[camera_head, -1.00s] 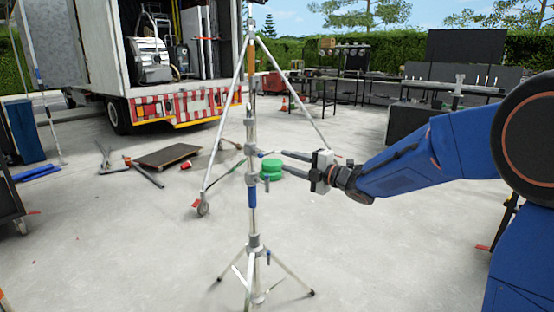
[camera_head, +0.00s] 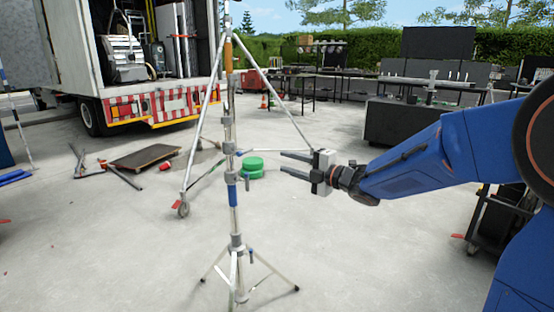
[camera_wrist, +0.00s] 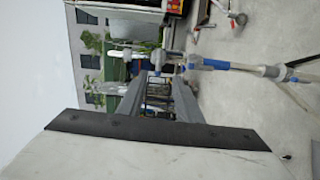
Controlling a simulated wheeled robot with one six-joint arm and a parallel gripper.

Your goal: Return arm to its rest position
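My arm reaches in from the right in the head view, held out level at mid-height. My gripper (camera_head: 283,163) is open, its two dark fingers apart and pointing left with nothing between them. A silver light stand (camera_head: 234,196) with a blue band stands upright on spread legs to the left of the fingertips, with a gap between. In the wrist view, the two grey fingers (camera_wrist: 158,100) are spread apart, and the stand's pole (camera_wrist: 215,65) lies across the upper right of the picture, beyond the fingers.
A truck (camera_head: 150,105) with an open back stands at the back left. A dark flat board (camera_head: 144,157) and a green round object (camera_head: 252,167) lie on the concrete. A dark case (camera_head: 393,123) and tables stand at the back right. A wheeled cart (camera_head: 488,215) is near my arm.

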